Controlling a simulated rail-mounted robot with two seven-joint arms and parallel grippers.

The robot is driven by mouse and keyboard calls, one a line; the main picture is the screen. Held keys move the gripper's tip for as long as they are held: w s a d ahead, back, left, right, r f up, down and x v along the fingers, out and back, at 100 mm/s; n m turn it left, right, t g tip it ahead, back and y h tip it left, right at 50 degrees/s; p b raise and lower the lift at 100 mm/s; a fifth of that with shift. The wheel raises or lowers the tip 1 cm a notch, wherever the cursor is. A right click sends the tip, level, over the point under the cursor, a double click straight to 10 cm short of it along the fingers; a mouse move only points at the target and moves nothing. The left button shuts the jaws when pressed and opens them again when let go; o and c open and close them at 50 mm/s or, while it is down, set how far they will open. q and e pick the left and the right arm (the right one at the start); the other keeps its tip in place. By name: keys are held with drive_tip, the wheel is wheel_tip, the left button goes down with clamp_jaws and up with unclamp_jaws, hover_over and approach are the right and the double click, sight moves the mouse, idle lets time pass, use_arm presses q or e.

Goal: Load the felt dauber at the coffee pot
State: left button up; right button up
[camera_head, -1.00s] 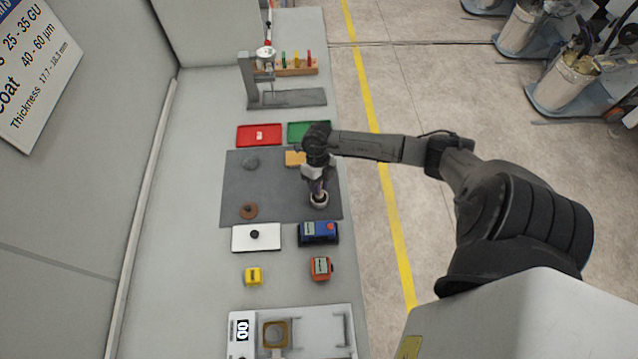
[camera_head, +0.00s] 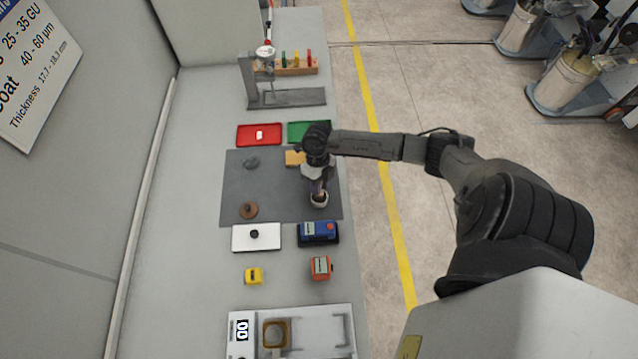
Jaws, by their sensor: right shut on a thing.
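A small round light-rimmed pot (camera_head: 319,199) stands at the right edge of the dark grey mat (camera_head: 282,208). I take it for the coffee pot; its dark inside shows. My right gripper (camera_head: 319,186) points down right above it, shut on a slim brownish thing that I take for the felt dauber. The dauber's lower end is at or inside the pot's mouth; I cannot tell how deep. My left gripper is not in view.
On the mat lie a brown disc (camera_head: 248,210), a grey lump (camera_head: 252,163) and a tan block (camera_head: 294,158). Red (camera_head: 259,135) and green (camera_head: 300,131) trays stand behind. Nearer are a white plate (camera_head: 256,238), blue device (camera_head: 319,232), orange device (camera_head: 321,268), yellow device (camera_head: 254,276) and scale (camera_head: 310,326).

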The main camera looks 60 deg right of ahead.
idle(0.3)
drive_tip(key=shift+r+p, duration=1.75)
drive_tip(key=shift+r, duration=0.25)
drive_tip(key=shift+r+p, duration=1.1)
drive_tip(key=shift+r, duration=0.4)
